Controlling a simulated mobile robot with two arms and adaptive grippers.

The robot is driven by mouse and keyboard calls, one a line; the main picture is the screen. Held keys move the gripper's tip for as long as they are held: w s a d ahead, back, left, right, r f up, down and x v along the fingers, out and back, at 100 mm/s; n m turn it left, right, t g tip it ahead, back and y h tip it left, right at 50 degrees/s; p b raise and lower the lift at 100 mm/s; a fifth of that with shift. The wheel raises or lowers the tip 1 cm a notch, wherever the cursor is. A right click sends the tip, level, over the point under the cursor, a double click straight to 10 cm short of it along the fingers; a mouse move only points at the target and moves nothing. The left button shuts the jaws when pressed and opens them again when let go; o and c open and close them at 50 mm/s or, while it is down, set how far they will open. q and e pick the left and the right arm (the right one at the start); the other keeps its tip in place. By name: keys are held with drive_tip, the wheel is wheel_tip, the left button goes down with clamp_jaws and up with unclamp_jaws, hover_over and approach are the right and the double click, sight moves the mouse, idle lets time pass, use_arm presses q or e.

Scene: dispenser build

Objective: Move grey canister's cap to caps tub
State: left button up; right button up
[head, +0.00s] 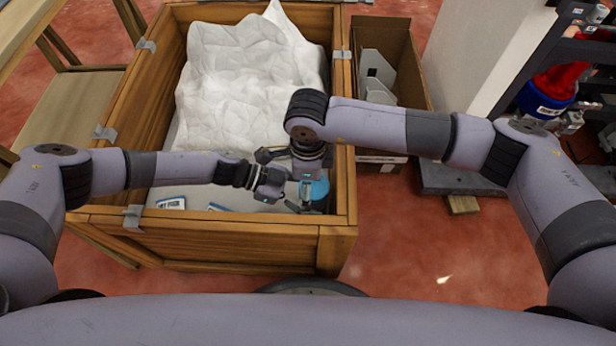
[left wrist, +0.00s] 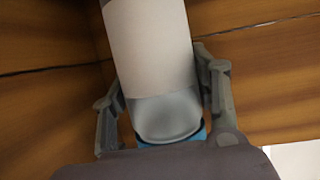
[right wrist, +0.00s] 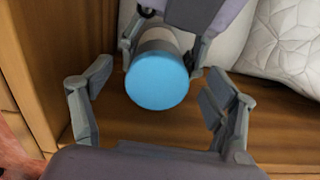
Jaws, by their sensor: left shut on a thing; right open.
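The canister (left wrist: 150,50) is a pale cylinder with a grey band near one end, seen large in the left wrist view. My left gripper (head: 290,190) is shut on its body inside the crate. A round light-blue end, which looks like the cap (right wrist: 157,82), faces the camera in the right wrist view. It also shows in the head view (head: 319,188). My right gripper (right wrist: 155,75) is open, its fingers on either side of the blue end with visible gaps. The canister's far end is hidden. I cannot pick out a caps tub.
The wooden crate (head: 235,254) surrounds both grippers with its walls. Crumpled white wrapping (head: 245,85) fills its far part. Small white-and-blue packets (head: 171,203) lie on its near floor. A cardboard box (head: 393,40) with grey parts stands right of it.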

drive_tip(key=c, duration=1.4)
drive_tip(key=shift+r, duration=0.25)
drive_tip(key=shift+r, duration=0.9)
drive_tip(key=shift+r, duration=2)
use_arm(q)
drive_tip(key=o, duration=1.8)
drive_tip(key=shift+c, duration=0.2)
